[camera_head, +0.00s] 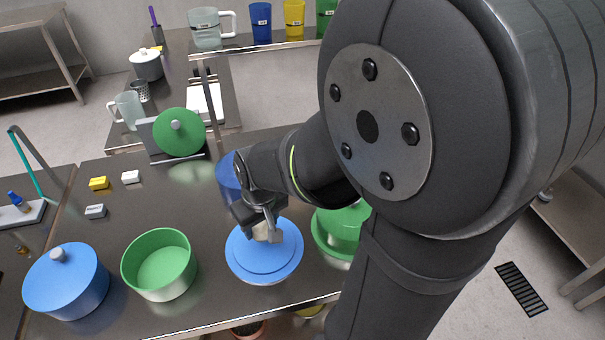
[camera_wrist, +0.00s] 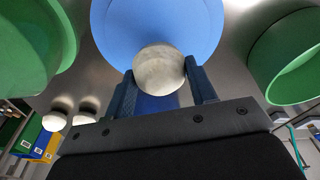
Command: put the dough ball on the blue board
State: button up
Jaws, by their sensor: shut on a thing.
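The dough ball (camera_head: 267,232) is pale and round, held between the jaw tips of my gripper (camera_head: 262,222). In the wrist view the dough ball (camera_wrist: 158,70) shows between the two fingers of my gripper (camera_wrist: 161,82). The blue board (camera_head: 238,262) is round with a raised inner disc. It lies below my gripper near the table's front edge, and the ball overlaps it in both views. The blue board (camera_wrist: 115,22) fills the top middle of the wrist view. I cannot tell whether the ball touches the board.
A green-lidded pot (camera_head: 338,232) stands close right of the board, partly behind my arm. An open green pot (camera_head: 160,268) and a blue lidded pot (camera_head: 66,285) stand left. A blue vessel (camera_head: 228,178) is behind my gripper. Small pale round things (camera_wrist: 54,121) show in the wrist view.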

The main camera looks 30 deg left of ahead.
aim_at(262, 234)
jog(key=shift+f, duration=2)
jog(key=shift+f, duration=0.15)
jog(key=o, duration=1)
jog(key=r, duration=0.4)
jog(key=d+r, duration=0.1)
jog(key=r, duration=0.7)
jog(key=shift+s+d+r, duration=0.1)
jog(key=shift+s+d, duration=0.25)
jog(key=shift+s, duration=0.05)
jog(key=f, duration=0.4)
jog(key=a+f, duration=0.1)
jog(key=f, duration=0.7)
jog(key=shift+w+a+f, duration=0.15)
jog(key=shift+w+a, duration=0.2)
